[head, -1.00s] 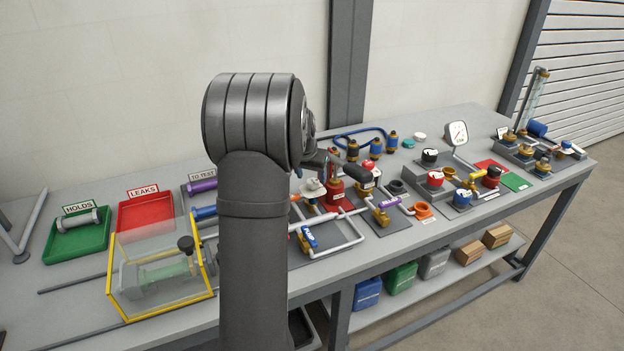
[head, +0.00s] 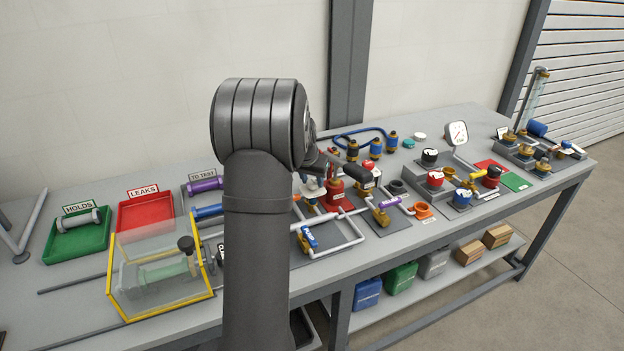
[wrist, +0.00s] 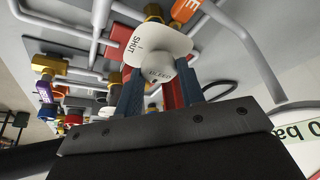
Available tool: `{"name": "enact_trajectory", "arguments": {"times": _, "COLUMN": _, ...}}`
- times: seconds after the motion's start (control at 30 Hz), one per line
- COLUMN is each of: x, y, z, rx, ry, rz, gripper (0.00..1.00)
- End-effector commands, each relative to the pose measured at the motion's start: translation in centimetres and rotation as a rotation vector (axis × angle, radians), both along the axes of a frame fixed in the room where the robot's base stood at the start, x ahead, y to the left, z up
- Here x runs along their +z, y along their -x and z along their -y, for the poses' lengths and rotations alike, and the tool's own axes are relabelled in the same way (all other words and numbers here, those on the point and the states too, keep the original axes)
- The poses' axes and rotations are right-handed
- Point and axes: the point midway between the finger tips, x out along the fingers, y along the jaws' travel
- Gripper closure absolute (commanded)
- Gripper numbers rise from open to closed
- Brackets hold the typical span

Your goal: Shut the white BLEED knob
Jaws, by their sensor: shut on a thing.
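The white BLEED knob (wrist: 158,66) sits between the two blue fingers of my gripper (wrist: 160,80) in the wrist view. My gripper is shut on it. A white plate (wrist: 137,42) reading SHUT lies just beyond the knob, with a short dark mark near the word. How the knob is turned against this mark is hard to tell. In the head view the white knob (head: 311,184) shows partly beside my arm, near the red fitting (head: 334,192). The fingers are mostly hidden there.
Grey pipes and a blue-handled valve (head: 309,237) stand in front of the knob. A purple-tagged valve (head: 384,207) and an orange ring (head: 422,211) lie to the right. A clear yellow-edged guard (head: 160,275) stands to the left. Red and black knobs crowd the bench further right.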

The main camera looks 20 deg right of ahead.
Motion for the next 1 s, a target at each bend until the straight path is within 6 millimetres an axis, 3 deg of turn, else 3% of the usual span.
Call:
{"name": "enact_trajectory", "arguments": {"times": 0.37, "x": -0.06, "y": -0.17, "z": -0.11, "rx": -0.18, "ry": 0.0, "rz": -0.001, "gripper": 0.87}}
{"name": "enact_trajectory", "arguments": {"times": 1.0, "x": -0.07, "y": -0.53, "z": -0.16, "rx": -0.781, "ry": 0.001, "rz": -0.001, "gripper": 0.87}}
